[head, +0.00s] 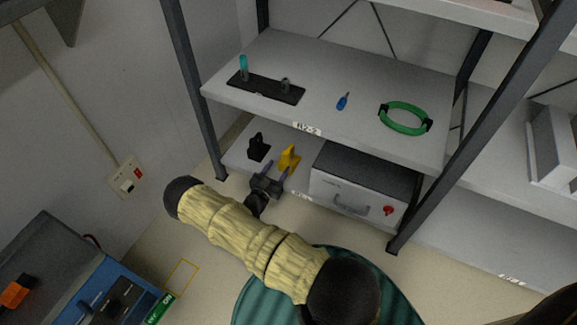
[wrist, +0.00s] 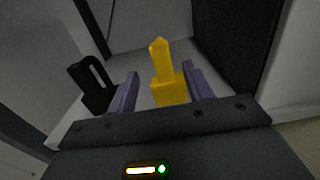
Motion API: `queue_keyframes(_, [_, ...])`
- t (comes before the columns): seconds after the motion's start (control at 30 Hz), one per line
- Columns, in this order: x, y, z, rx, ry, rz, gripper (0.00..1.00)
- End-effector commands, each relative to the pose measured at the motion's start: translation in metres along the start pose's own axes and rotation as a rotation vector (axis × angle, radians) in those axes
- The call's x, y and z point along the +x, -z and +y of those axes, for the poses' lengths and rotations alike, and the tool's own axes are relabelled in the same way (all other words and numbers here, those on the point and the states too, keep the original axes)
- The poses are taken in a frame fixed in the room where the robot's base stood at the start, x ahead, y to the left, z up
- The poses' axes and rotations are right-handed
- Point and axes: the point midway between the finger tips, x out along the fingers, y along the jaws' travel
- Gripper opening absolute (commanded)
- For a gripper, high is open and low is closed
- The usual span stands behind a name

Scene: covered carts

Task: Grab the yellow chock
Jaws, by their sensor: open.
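The yellow chock (head: 289,158) stands on the lower shelf (head: 237,158) of the rack, between a black chock-like object and a grey box. My gripper (head: 272,174) is in front of it, at the shelf's front edge. In the wrist view the yellow chock (wrist: 166,82) shows between the two purple fingers of my gripper (wrist: 160,88), which are apart. It looks closer to the right finger. I cannot tell how far between the fingers it reaches. Nothing is held.
The black object (head: 259,147) stands just left, also in the wrist view (wrist: 91,86). The grey box (head: 362,183) with a handle stands close on the right. The upper shelf (head: 330,75) hangs over the chock. A rack post (head: 196,90) stands at left.

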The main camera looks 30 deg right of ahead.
Motion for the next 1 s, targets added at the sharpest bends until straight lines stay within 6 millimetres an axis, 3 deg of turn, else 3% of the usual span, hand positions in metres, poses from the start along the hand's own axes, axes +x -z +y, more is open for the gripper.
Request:
queue_keyframes(0.2, [0.025,0.001,0.000,0.001,0.000,-0.001,0.51])
queue_keyframes(0.67, [0.033,0.003,0.000,0.001,0.001,-0.001,0.51])
queue_keyframes(1.0, [0.071,0.007,-0.002,0.002,0.001,-0.001,0.51])
